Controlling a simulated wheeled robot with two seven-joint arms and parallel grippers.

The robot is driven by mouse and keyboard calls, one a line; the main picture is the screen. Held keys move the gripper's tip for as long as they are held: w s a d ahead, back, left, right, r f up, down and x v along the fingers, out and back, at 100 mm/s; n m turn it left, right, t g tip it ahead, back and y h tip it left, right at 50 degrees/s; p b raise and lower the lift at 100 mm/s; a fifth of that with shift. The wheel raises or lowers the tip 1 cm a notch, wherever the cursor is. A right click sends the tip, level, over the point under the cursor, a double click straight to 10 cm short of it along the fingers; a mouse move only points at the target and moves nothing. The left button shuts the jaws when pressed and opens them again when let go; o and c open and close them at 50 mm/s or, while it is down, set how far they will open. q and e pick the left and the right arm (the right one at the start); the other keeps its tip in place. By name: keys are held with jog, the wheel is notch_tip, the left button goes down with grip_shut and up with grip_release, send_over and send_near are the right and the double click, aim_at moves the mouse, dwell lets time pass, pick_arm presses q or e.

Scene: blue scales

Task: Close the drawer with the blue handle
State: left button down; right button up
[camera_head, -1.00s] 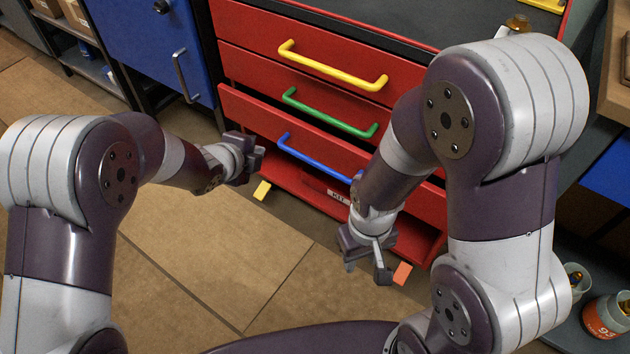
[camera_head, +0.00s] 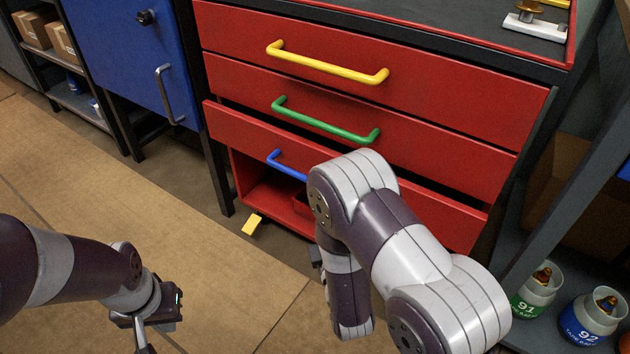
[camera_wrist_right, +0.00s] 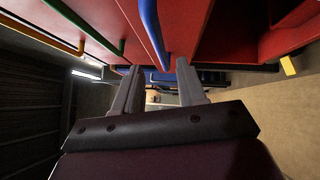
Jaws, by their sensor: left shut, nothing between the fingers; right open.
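The blue handle (camera_head: 285,166) is on the lowest red drawer (camera_head: 232,127), which stands out from the cabinet with a dark gap above its front. My right arm hides the handle's right part. My right gripper (camera_wrist_right: 158,82) is open and empty in the right wrist view. The blue handle (camera_wrist_right: 151,32) runs above and between its fingers there; I cannot tell whether they touch. In the head view my right arm mostly hides this gripper. My left gripper (camera_head: 156,318) is shut and empty, low at the left, away from the drawer.
Drawers with a yellow handle (camera_head: 325,64) and a green handle (camera_head: 325,122) are above. An open red shelf (camera_head: 275,203) is below. A blue cabinet (camera_head: 130,50) stands left. A yellow block (camera_head: 252,224) lies near the cabinet's foot. Bottles (camera_head: 537,290) stand right. The floor at left is clear.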

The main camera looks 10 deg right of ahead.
jog(key=w, duration=0.3)
jog(key=w+b, duration=0.1)
jog(key=w, duration=0.1)
jog(key=w+r+b, duration=0.1)
jog(key=w, duration=0.2)
jog(key=shift+w, duration=0.3)
grip_shut()
